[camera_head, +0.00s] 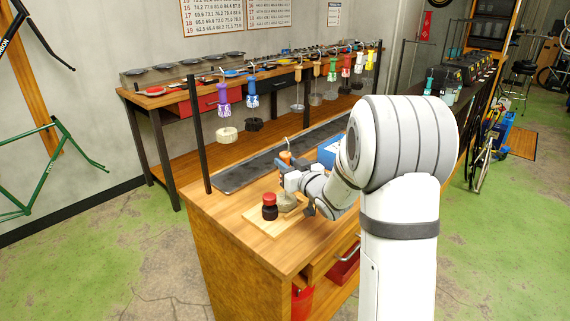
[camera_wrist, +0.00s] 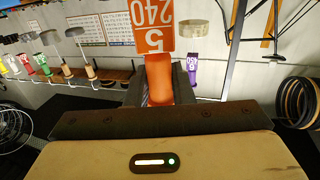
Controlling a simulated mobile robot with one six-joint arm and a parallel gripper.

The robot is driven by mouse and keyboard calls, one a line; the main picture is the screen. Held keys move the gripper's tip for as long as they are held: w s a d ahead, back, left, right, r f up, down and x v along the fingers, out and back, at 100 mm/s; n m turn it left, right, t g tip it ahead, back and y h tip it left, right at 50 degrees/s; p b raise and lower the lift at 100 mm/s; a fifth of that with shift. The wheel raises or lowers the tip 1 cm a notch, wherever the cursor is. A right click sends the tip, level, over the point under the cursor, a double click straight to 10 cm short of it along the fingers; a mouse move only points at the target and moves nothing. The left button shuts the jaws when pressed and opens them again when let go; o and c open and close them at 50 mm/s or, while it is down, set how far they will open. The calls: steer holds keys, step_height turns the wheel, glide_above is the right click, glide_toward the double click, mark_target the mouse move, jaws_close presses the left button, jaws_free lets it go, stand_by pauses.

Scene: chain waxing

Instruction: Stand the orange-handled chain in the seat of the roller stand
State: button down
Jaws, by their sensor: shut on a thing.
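The orange-handled chain (camera_head: 285,157) is upright in my gripper (camera_head: 287,170), with its hook above the jaws. In the wrist view, the orange handle (camera_wrist: 157,80) with its numbered tag fills the space between the dark fingers, which are shut on it. A grey coil (camera_head: 287,201) shows below the gripper, low over or on a pale wooden board (camera_head: 262,229) at the bench's near end. I cannot tell if the coil touches the board. The roller stand's seat cannot be made out; my gripper and the coil cover part of the board.
A long dark tray (camera_head: 240,178) and a blue box (camera_head: 331,150) lie behind. Other chains, such as the purple-handled one (camera_head: 223,101), hang from a rail above the bench.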

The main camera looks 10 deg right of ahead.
steer(key=c, duration=1.2)
jaws_free()
steer(key=s+d+f+m+g+h+b, duration=0.1)
steer(key=s+d+m+g+h, duration=0.15)
steer(key=s, duration=0.45)
steer(key=s+d+m+g+h, duration=0.1)
steer(key=s+d+g+h, duration=0.1)
steer(key=s+d+h, duration=0.3)
steer(key=s+a+f+g, duration=0.1)
steer(key=s+a+g, duration=0.1)
steer(key=s, duration=0.6)
steer(key=s+a+f+g, duration=0.1)
steer(key=s+a+g, duration=0.2)
steer(key=s, duration=0.6)
steer(key=s+a+f+g+y, duration=0.1)
steer(key=s+a+f+g, duration=0.1)
steer(key=s, duration=0.6)
steer(key=shift+s+a+m+g, duration=0.15)
steer(key=shift+a+m+g, duration=0.1)
steer(key=shift+g, duration=0.45)
steer(key=shift+s+a+m+g, duration=0.1)
steer(key=shift+s+a+g, duration=0.1)
steer(key=shift+g, duration=0.45)
